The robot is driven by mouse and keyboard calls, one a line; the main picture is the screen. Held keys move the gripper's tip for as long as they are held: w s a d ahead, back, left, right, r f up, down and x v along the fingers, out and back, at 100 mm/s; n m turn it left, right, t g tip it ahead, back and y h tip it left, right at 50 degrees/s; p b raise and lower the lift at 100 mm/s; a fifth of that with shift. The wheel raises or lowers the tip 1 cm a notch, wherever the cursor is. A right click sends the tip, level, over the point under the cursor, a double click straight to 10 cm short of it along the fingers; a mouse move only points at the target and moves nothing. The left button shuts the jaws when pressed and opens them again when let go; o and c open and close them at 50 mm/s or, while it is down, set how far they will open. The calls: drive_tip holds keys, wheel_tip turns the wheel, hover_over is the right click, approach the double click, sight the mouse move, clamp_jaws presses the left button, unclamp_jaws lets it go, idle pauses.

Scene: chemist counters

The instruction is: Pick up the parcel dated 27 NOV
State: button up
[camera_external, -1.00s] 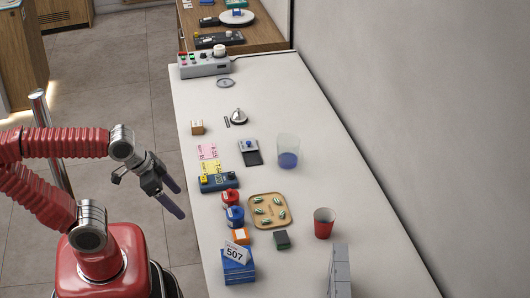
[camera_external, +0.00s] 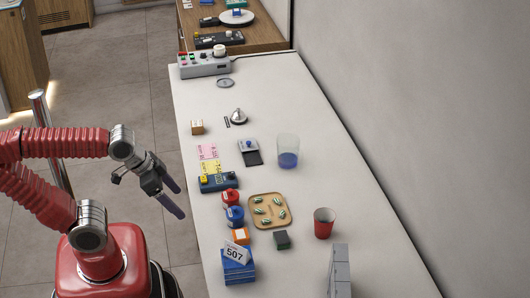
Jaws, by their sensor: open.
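No date reading 27 NOV can be made out on anything here, so I cannot tell which thing is the parcel. Small box-like things on the white counter (camera_external: 310,130) are a brown box (camera_external: 197,127) toward the far left, an orange box (camera_external: 241,237) near the front and a dark green box (camera_external: 281,240) to its right. A blue stack (camera_external: 238,272) at the front left bears a white card reading 507 (camera_external: 235,254). My gripper (camera_external: 177,199) is open and empty, its fingers apart, left of the counter's left edge and touching nothing.
A tan tray (camera_external: 283,218) holds several green-striped pieces. Red (camera_external: 230,197) and blue (camera_external: 235,216) round things stand left of it. A red cup (camera_external: 324,222), a clear beaker with blue liquid (camera_external: 287,152) and a grey upright block (camera_external: 339,272) stand to the right. The counter's far right is clear.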

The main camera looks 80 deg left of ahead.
drive_tip(key=c, duration=0.4)
drive_tip(key=shift+w, duration=0.1)
